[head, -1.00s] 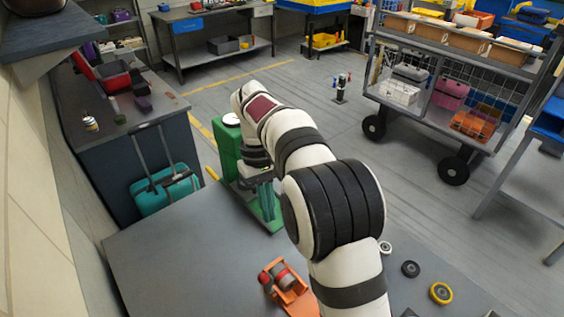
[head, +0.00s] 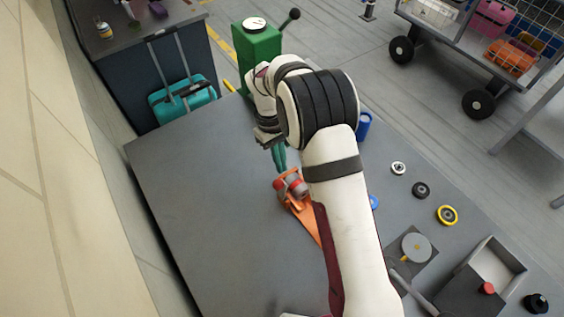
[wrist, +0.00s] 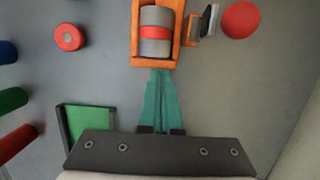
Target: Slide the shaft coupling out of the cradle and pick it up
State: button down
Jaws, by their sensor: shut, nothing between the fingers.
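The shaft coupling (wrist: 155,30) is a grey cylinder with a red middle band. It lies in the orange cradle (wrist: 134,45), between its side walls, at the top of the wrist view. In the head view the coupling (head: 297,187) shows partly beside my arm, and the cradle (head: 306,222) runs down behind the arm. My gripper (wrist: 160,72) has teal fingers, shut together and empty. In the wrist view the tips appear at the cradle's near end; I cannot tell whether they touch it. In the head view my gripper (head: 282,168) is just above the coupling.
A red ball (wrist: 240,20) on a bracket is beside the cradle. A red roller (wrist: 69,37) lies to its left. A green press (head: 260,60) stands at the table's far edge. Wheels, including a yellow one (head: 447,215), and a grey tray (head: 495,265) are right. The table's left is clear.

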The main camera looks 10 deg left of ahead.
aim_at(297, 187)
jog(key=shift+s+d, duration=0.25)
jog(key=s+d, duration=0.5)
jog(key=shift+s+d, duration=0.25)
jog(key=shift+d, duration=0.05)
